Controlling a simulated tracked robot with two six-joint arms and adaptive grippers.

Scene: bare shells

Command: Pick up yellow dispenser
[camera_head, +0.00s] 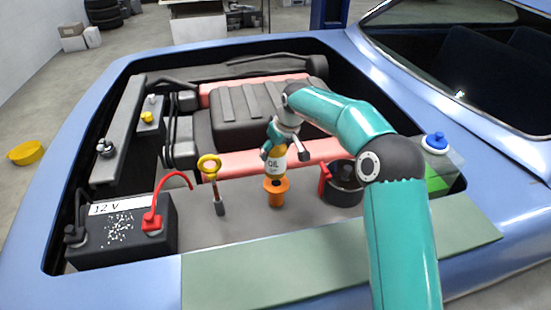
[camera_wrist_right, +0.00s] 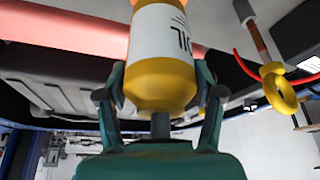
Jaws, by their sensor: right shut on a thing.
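The yellow dispenser is a yellow-orange bottle (camera_head: 277,171) with a white OIL label, near the middle of the engine bay in the head view. My right gripper (camera_head: 285,152) is shut on its upper part from above. In the right wrist view the bottle (camera_wrist_right: 162,82) sits between the two fingers of the gripper (camera_wrist_right: 162,100), with its grey neck towards the palm. The bottle looks upright. Its base overlaps the top of an orange funnel (camera_head: 276,195); I cannot tell whether they touch. My left gripper is not in view.
A yellow-ringed dipstick (camera_head: 209,165) stands left of the bottle, and a battery (camera_head: 120,235) with a red cable lies further left. A blue-capped container (camera_head: 436,146) is further right.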

